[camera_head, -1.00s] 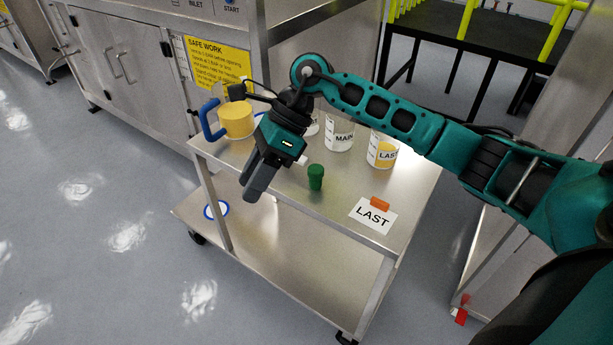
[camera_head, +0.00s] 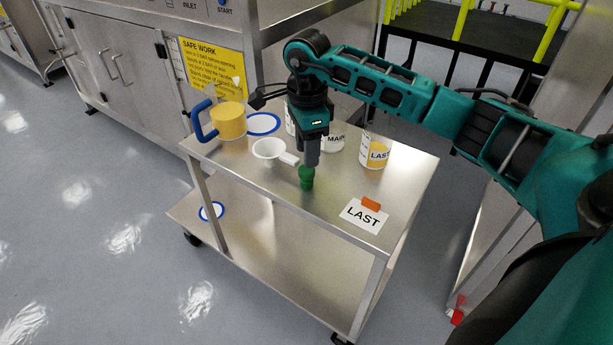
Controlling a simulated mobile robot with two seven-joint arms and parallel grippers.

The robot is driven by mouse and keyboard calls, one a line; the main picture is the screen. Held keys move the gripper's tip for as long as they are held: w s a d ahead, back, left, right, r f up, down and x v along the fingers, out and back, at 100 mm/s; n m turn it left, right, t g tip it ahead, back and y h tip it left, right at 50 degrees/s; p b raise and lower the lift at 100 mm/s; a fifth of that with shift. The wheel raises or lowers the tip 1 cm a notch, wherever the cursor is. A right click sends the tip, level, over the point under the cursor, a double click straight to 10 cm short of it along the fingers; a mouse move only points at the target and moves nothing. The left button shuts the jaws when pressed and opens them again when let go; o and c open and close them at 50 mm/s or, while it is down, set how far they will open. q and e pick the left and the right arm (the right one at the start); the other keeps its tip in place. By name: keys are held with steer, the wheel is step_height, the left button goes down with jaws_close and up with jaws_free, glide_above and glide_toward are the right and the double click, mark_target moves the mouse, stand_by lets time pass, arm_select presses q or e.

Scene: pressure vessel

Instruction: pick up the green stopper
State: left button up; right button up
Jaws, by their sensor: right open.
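The green stopper (camera_head: 306,180) stands upright on the top shelf of the metal cart (camera_head: 335,205), near its front edge. My right gripper (camera_head: 308,163) points straight down directly above the stopper, with its fingertips at or just over the stopper's top. It is open; whether the fingers touch the stopper cannot be made out. The gripper hides part of the stopper's top and of the beakers behind. My left gripper is not in view.
A white scoop (camera_head: 270,149) lies left of the gripper. A yellow cup with blue handle (camera_head: 229,121) stands at the cart's left end. A beaker marked LAST (camera_head: 375,152) stands behind right. A LAST card (camera_head: 363,216) with an orange piece (camera_head: 371,202) lies front right.

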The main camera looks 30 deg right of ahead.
mark_target(306, 175)
step_height(306, 175, down, 5)
steer(key=shift+s, duration=0.1)
steer(key=shift+c, duration=0.3)
steer(key=c, duration=0.7)
steer(key=shift+r, duration=0.1)
